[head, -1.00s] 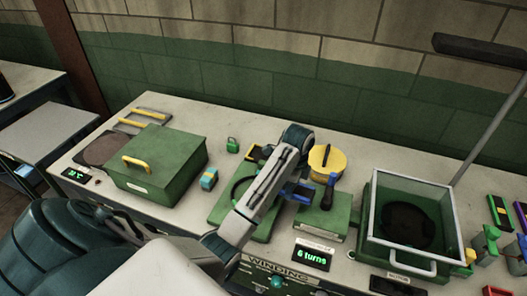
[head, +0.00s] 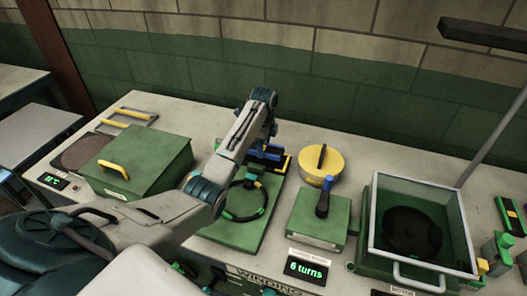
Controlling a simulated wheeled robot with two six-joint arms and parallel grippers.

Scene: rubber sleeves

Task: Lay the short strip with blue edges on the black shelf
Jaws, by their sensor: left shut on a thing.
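My left gripper (head: 263,142) is above the back of the green winding board, its jaws pointing down. It is shut on a small blue-edged piece (head: 265,152), apparently the short strip, mostly hidden by the gripper. A black ledge with yellow marks (head: 285,162), likely the black shelf, is directly below or behind the strip. I cannot tell whether the strip touches it. My right gripper is out of view.
On the green board (head: 238,238) lies a dark ring with green bands (head: 246,212). A yellow drum (head: 322,168), a green block with a blue-handled tool (head: 322,205), a clear-walled bin (head: 420,215) and a green box (head: 145,160) stand around. My left arm crosses the board's left side.

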